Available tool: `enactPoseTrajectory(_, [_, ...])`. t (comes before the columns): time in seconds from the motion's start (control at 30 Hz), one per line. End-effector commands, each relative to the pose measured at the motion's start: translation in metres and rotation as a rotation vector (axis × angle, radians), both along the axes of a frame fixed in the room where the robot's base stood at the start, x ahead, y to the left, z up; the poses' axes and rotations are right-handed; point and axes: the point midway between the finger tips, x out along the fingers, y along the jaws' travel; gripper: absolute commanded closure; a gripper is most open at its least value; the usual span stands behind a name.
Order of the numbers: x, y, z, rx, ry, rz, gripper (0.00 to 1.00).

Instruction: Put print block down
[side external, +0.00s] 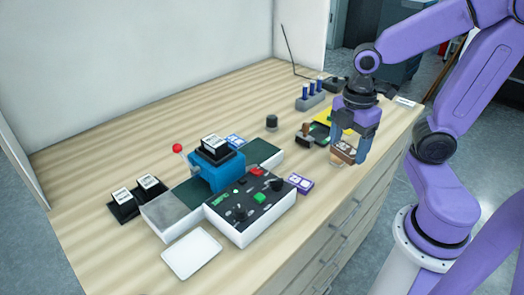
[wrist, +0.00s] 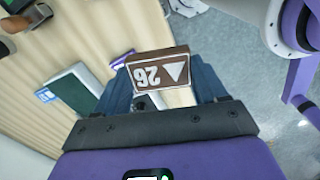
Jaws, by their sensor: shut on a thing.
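My gripper (side external: 347,143) points down over the right part of the table, near its front edge. It is shut on the print block (side external: 343,153), a small brown block. In the wrist view the print block (wrist: 158,72) sits between the two dark blue fingers (wrist: 160,92).
A dark green tray (side external: 320,131) with a brown-handled stamp (side external: 305,130) lies left of my gripper. A rack of blue-topped bottles (side external: 311,100) stands behind.

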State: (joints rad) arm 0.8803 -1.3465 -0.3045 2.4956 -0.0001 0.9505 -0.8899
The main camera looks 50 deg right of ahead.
Motion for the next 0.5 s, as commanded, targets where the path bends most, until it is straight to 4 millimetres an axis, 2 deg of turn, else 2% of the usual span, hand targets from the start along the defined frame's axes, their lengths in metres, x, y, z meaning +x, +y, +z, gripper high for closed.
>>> enactPoseTrajectory(0.1, [0.021, 0.008, 0.006, 0.0, -0.001, -0.2, 0.58])
enactPoseTrajectory(0.5, [0.079, 0.03, 0.025, 0.001, -0.001, -0.877, 0.58])
